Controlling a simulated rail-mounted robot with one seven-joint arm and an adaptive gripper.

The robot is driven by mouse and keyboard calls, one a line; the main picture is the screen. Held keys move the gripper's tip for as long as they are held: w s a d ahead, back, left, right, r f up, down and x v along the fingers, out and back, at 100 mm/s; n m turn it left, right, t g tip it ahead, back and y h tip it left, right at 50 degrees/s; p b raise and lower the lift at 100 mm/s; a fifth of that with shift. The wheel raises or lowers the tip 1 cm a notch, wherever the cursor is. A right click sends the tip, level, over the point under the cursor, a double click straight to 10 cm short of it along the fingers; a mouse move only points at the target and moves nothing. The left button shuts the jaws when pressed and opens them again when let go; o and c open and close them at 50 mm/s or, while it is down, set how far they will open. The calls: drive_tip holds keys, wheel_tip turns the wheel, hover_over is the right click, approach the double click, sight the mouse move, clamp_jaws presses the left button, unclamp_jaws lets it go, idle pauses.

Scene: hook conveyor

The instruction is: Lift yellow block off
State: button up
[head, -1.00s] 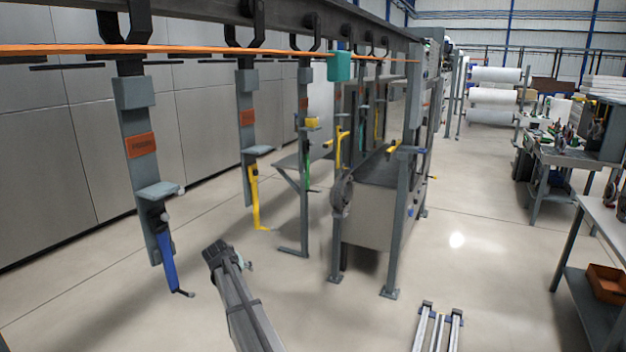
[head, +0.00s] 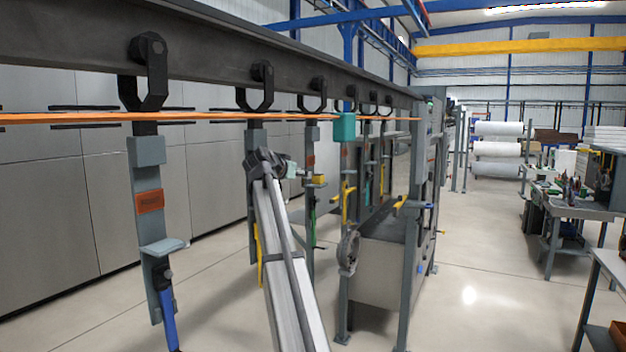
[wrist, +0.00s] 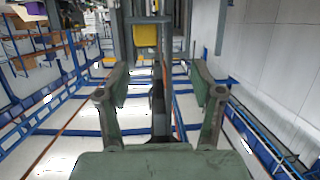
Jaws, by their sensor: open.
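The yellow block (head: 319,180) sits on a small shelf of a grey hanging carrier, in the middle of the head view. In the wrist view the yellow block (wrist: 146,35) is ahead of my gripper (wrist: 160,78), above the middle and slightly left of centre. The two green fingers are spread wide with nothing between them. In the head view my gripper (head: 294,171) is just left of the block, at about its height in the picture. The fingers are small there, and the exact gap to the block cannot be told.
A nearer carrier (head: 150,215) with a blue hook handle hangs at the left. Another carrier (head: 253,190) is partly behind my arm. A teal box (head: 344,127) is by the orange line. A grey machine frame (head: 414,220) stands to the right. Open floor lies beyond.

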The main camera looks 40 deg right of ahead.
sight(316, 178)
drive_tip(key=shift+m, duration=0.3)
drive_tip(key=d, duration=0.2)
drive_tip(key=w+d+p, duration=0.1)
drive_tip(key=d, duration=0.1)
drive_tip(key=d+f+p, duration=0.1)
drive_tip(key=d, duration=0.1)
drive_tip(key=shift+w+d+f, duration=0.1)
drive_tip(key=shift+w+d, duration=0.1)
drive_tip(key=shift+d, duration=0.15)
drive_tip(key=shift+p+x, duration=1.6)
drive_tip(key=shift+x, duration=0.75)
drive_tip(key=shift+d+f, duration=0.4)
drive_tip(key=c, duration=1.3)
